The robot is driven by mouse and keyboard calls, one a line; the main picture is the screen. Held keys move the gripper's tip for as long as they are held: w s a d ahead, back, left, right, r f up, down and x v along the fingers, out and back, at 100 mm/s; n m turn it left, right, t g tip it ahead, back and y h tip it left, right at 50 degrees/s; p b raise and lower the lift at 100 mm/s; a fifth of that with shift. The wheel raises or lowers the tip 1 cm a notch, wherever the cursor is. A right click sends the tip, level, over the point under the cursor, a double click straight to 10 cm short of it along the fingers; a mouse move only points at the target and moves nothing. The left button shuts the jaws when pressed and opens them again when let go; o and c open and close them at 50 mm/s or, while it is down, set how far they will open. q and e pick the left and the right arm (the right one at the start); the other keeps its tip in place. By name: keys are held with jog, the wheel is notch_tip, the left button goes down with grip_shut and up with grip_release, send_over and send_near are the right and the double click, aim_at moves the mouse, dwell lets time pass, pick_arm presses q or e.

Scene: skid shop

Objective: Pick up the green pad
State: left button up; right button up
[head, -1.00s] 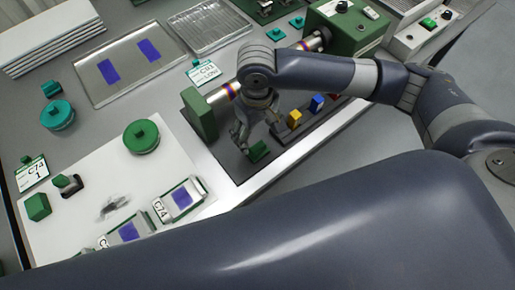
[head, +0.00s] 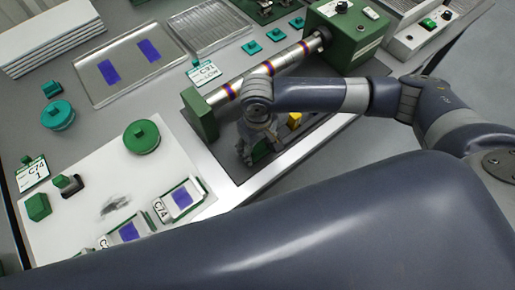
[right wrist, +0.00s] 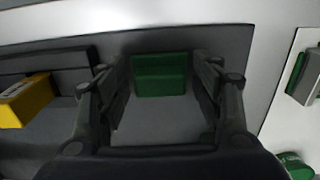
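The green pad (right wrist: 160,74) is a small block lying on a dark grey tray (head: 235,168). In the right wrist view it sits straight ahead, between the fingertips of my right gripper (right wrist: 160,66). The fingers are spread, with grey gaps on both sides of the pad. In the head view my right gripper (head: 258,146) points down over the tray and partly covers the pad (head: 262,152). Whether the fingertips reach down beside the pad is hard to tell. My left gripper is out of view.
A yellow block (head: 294,120) stands on the same tray, right of the gripper. A banded metal roller (head: 285,64) runs behind, between green end blocks. A white board (head: 80,230) with labelled holders lies left. A large dark arm link of mine fills the foreground.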

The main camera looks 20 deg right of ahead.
aim_at(257, 146)
jog(key=c, duration=0.5)
jog(key=shift+r, duration=0.15)
jog(key=shift+r, duration=0.6)
notch_tip(257, 146, up, 2)
jog(key=shift+r, duration=0.15)
jog(key=s+a, duration=0.3)
jog(key=a, duration=0.1)
jog(key=s+a+r, duration=0.1)
jog(key=s+a, duration=0.2)
jog(key=a, duration=0.1)
jog(key=s+a+b, duration=0.1)
jog(key=s+a, duration=0.3)
jog(key=shift+s+a+r, duration=0.1)
jog(key=shift+a+r, duration=0.05)
